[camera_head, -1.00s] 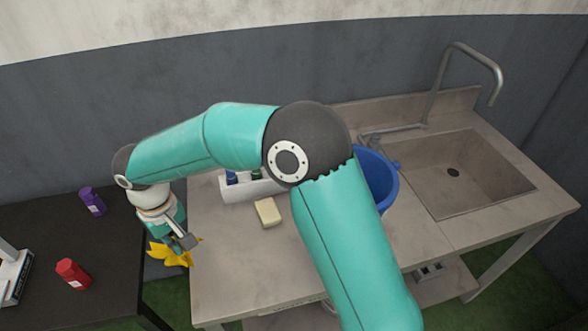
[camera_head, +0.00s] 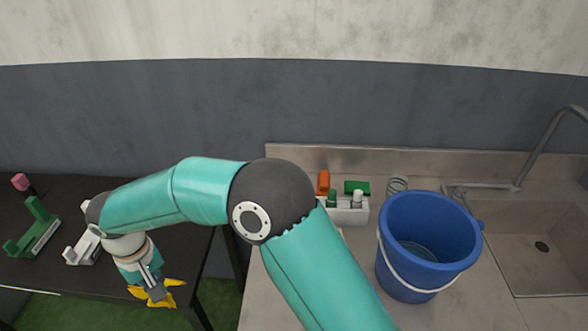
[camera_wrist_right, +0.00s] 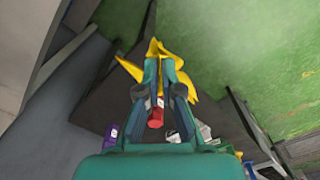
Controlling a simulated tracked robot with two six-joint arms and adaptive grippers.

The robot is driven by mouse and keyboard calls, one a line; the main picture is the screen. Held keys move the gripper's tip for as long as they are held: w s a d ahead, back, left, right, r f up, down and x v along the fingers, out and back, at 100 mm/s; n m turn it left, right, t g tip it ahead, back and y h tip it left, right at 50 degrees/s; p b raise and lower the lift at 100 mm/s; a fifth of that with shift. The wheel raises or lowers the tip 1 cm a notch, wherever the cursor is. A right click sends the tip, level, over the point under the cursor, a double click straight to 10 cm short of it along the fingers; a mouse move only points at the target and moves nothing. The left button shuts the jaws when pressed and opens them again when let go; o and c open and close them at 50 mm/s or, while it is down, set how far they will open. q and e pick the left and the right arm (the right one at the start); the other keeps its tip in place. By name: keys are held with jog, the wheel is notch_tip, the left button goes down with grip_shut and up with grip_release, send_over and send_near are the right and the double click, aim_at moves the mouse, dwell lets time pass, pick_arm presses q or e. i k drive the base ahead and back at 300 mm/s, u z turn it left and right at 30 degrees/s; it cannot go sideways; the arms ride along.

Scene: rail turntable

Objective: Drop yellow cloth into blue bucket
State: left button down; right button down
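The yellow cloth (camera_head: 163,295) hangs from my right gripper (camera_head: 153,286), at the lower left of the head view. In the right wrist view, the cloth (camera_wrist_right: 152,47) is pinched between the fingertips of my right gripper (camera_wrist_right: 164,66), which is shut on it. The blue bucket (camera_head: 415,275) stands upright on the metal counter, to the right of my right arm. It is open at the top, has a white handle, and looks empty apart from some clear water-like reflection at the bottom. The cloth is well left of the bucket. My left gripper is not in view.
The sink (camera_head: 545,262) and its tap (camera_head: 541,150) are right of the bucket. A white caddy (camera_head: 348,214) with bottles stands behind it on the counter. A black table (camera_head: 195,252) at left holds several items. A gap with green floor separates table and counter.

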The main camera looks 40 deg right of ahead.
aim_at(426, 239)
jog(key=u, duration=0.15)
jog(key=k, duration=1.65)
jog(key=z, duration=0.75)
jog(key=i, duration=1)
jog(key=u, duration=0.05)
